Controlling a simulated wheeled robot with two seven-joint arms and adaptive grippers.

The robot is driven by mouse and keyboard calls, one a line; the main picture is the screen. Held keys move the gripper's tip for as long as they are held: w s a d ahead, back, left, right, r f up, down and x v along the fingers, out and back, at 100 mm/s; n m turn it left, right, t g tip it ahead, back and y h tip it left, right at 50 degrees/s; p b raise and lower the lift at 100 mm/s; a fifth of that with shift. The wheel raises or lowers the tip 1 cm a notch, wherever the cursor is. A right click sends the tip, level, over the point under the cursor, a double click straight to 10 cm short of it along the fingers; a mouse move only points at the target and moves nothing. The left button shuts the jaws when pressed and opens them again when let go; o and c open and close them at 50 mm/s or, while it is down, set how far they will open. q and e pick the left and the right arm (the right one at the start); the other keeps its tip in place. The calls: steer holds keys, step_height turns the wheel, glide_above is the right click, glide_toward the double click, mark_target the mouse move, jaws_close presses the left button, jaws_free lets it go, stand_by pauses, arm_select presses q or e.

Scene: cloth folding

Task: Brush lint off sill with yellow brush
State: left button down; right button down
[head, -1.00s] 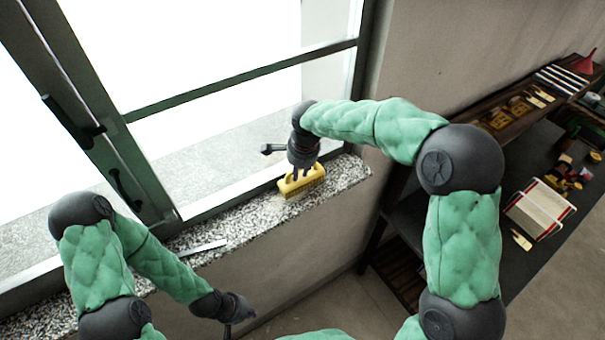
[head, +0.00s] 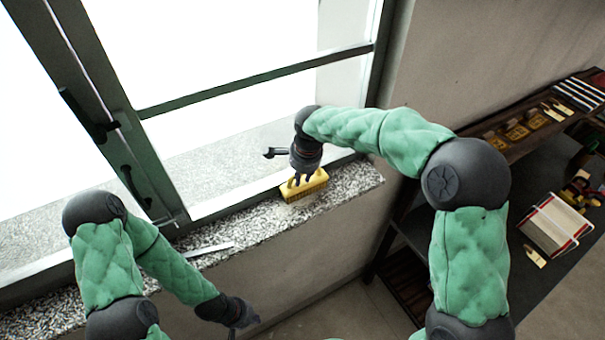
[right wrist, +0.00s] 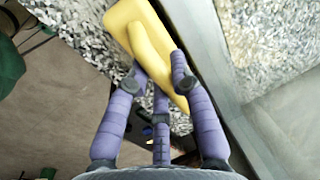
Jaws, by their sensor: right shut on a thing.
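The yellow brush (head: 304,187) rests bristles down on the speckled stone sill (head: 350,184), close to the window frame. My right gripper (head: 303,176) is shut on the brush from above. In the right wrist view the fingers close around the yellow brush (right wrist: 137,35). A faint pale patch, possibly lint, lies on the sill just in front of the brush; it is too small to tell. My left gripper (head: 243,318) hangs below and in front of the sill, away from it; its fingers are too dark and small to read.
A thin pale flat strip (head: 207,249) lies on the sill to the left. The window frame (head: 240,201) with its handle (head: 88,117) borders the sill. A dark shelf with tools and a red-edged book (head: 553,224) stands at the right.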

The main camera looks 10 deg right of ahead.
steer(key=shift+s+d+f+b, duration=0.1)
steer(key=shift+s+d+b, duration=0.2)
steer(key=shift+s, duration=0.5)
steer(key=shift+s+d+f+b, duration=0.1)
steer(key=shift+s+d+b, duration=0.25)
steer(key=shift+s, duration=0.5)
steer(key=shift+s+d+f+b, duration=0.15)
steer(key=shift+s+b, duration=0.25)
steer(key=shift+s, duration=0.4)
steer(key=shift+s+d+r+b, duration=0.15)
steer(key=shift+s+d+b, duration=0.05)
steer(key=shift+s, duration=0.3)
steer(key=shift+s+d+r+b, duration=0.1)
steer(key=shift+s+d+b, duration=0.1)
steer(key=shift+s, duration=0.25)
steer(key=shift+a, duration=0.15)
